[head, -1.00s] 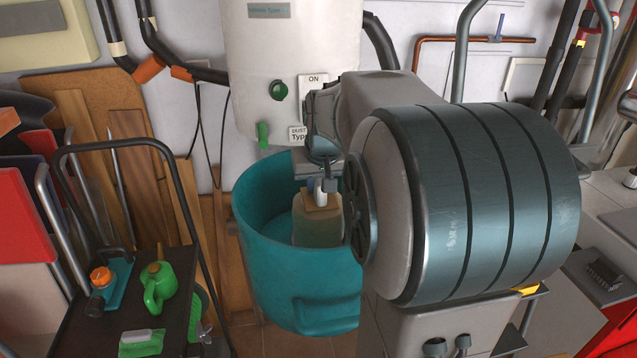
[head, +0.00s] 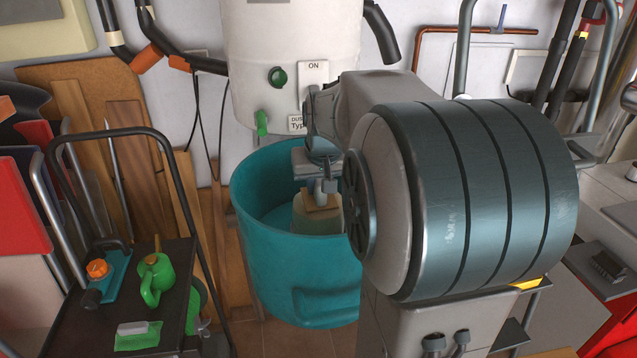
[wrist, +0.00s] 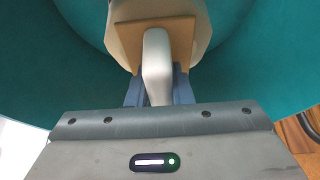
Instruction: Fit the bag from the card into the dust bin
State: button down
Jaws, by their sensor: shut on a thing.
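The dust bin (head: 300,285) is a large teal tub under the white dust unit, and it also fills the wrist view (wrist: 40,65). The bag (head: 318,217) is pale beige with a tan card collar (head: 322,203) at its top. It hangs upright inside the bin opening; its lower part is hidden by the bin's front wall. My gripper (head: 325,187) is over the bin, pointing down. In the wrist view my gripper (wrist: 158,85) is shut on the bag's white handle-like piece (wrist: 157,60) above the tan collar (wrist: 185,35). Whether the bag touches the bin floor cannot be seen.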

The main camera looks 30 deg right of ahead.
jog(key=shift+f+b, duration=0.4)
jog(key=shift+f, duration=0.2)
jog(key=c, duration=1.2)
grip_release()
jog(key=shift+r, duration=0.15)
jog(key=v, duration=1.3)
jog(key=shift+s+r+b, duration=0.2)
jog(key=shift+r+b, duration=0.1)
jog(key=shift+b, duration=0.1)
jog(key=shift+s+a+f, duration=0.1)
jog(key=shift+a, duration=0.05)
